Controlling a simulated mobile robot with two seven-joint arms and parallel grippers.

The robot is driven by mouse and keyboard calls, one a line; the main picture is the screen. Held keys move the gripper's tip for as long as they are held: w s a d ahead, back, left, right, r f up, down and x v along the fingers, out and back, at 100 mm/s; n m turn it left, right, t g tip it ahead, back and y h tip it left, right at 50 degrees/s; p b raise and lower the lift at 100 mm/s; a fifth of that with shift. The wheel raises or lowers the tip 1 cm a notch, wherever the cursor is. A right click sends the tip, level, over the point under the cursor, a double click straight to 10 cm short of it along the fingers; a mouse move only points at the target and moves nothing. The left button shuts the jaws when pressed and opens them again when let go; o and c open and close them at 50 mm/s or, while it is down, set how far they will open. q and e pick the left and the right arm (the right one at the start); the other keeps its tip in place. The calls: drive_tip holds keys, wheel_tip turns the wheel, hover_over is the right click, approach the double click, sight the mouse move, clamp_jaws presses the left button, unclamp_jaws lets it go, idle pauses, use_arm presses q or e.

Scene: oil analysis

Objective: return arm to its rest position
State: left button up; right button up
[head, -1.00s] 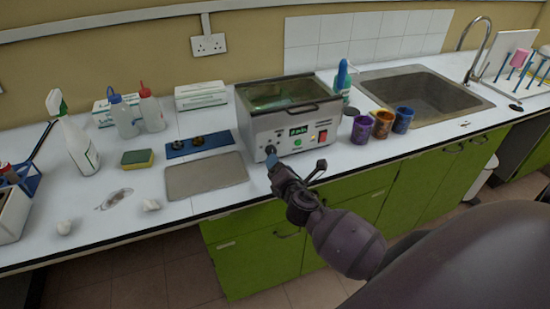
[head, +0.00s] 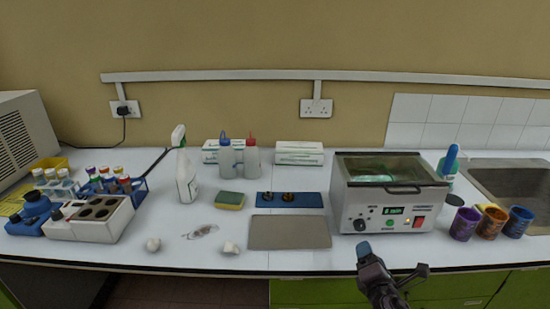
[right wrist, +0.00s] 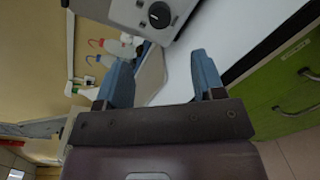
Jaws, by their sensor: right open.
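My right gripper (head: 364,249) shows at the lower right of the head view, in front of the bench edge and below the metal bath with a green display (head: 390,192). In the right wrist view its two blue fingers (right wrist: 163,80) stand wide apart with nothing between them. The bath's grey front and black knob show beyond the fingers at the top of that view. The gripper is apart from the bath. My left gripper is not in view.
A grey tray (head: 288,233) and a blue mat (head: 289,200) lie left of the bath. A spray bottle (head: 186,175), a sponge (head: 230,200) and tube racks stand farther left. Purple, orange and blue cups (head: 465,224) stand right, by the sink (head: 513,183). The bench front edge is near my gripper.

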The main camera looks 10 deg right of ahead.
drive_tip(key=s+a+f+m+g+y, duration=0.2)
drive_tip(key=s+f+m, duration=0.4)
drive_tip(key=s+m, duration=0.3)
drive_tip(key=s+a+f+m+g+y, duration=0.2)
drive_tip(key=s+a+f+m, duration=0.3)
drive_tip(key=s+m, duration=0.5)
drive_tip(key=f+m+g, duration=0.1)
drive_tip(key=m, duration=0.1)
drive_tip(key=shift+s+a+f+m+y, duration=0.2)
drive_tip(key=shift+s+f+m+y, duration=0.05)
drive_tip(key=shift+f+m+y, duration=0.05)
